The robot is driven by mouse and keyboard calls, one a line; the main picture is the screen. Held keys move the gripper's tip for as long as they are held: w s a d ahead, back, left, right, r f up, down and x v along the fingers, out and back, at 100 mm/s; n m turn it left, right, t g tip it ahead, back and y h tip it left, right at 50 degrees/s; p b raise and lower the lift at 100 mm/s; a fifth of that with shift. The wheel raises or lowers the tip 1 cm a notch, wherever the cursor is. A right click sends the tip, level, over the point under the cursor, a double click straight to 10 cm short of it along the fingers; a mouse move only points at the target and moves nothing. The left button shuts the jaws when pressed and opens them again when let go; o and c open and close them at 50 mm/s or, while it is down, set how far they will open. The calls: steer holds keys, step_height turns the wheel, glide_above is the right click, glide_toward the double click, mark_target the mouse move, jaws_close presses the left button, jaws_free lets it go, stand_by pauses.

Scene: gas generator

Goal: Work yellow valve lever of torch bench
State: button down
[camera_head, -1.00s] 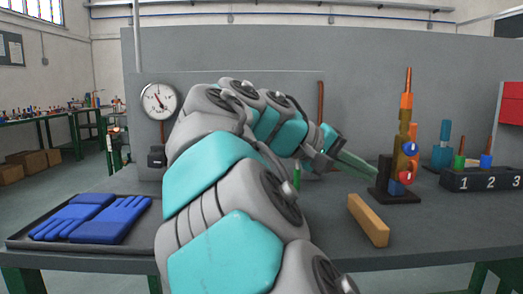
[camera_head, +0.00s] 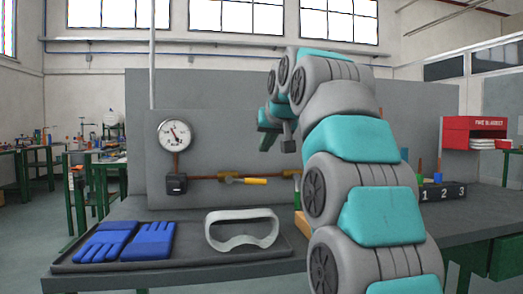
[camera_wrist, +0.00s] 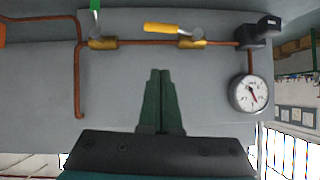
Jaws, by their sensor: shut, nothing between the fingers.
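The yellow valve lever (camera_head: 252,181) lies roughly horizontal, along the copper pipe on the grey panel, right of the black regulator block. In the wrist view the yellow lever (camera_wrist: 162,28) lies alongside the pipe, attached to a brass valve body (camera_wrist: 192,41). My gripper (camera_head: 268,140) is in front of the panel, above and a little right of the lever in the head view. In the wrist view my gripper (camera_wrist: 160,74) is shut and empty, its tips apart from the lever. A green lever (camera_wrist: 95,5) sits on a second brass valve (camera_wrist: 102,43).
A pressure gauge (camera_head: 174,135) is mounted left of the lever, above the black block (camera_head: 176,184). A tray (camera_head: 200,262) with blue gloves (camera_head: 149,240) and white goggles (camera_head: 242,231) lies in front. My arm hides much of the bench's right side. A numbered rack (camera_head: 443,190) stands right.

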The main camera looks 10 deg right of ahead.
glide_above(248, 181)
steer(key=s+d, duration=0.3)
step_height(248, 181, down, 4)
steer(key=shift+w+a+f, duration=0.1)
steer(key=shift+w+f, duration=0.1)
steer(key=shift+f, duration=0.45)
steer(key=shift+w+a+f, duration=0.1)
steer(key=shift+w+f, duration=0.15)
steer(key=shift+f, duration=0.4)
steer(key=shift+w+a+f, duration=0.1)
steer(key=shift+w+f, duration=0.1)
steer(key=shift+f, duration=0.45)
steer(key=shift+f, duration=0.15)
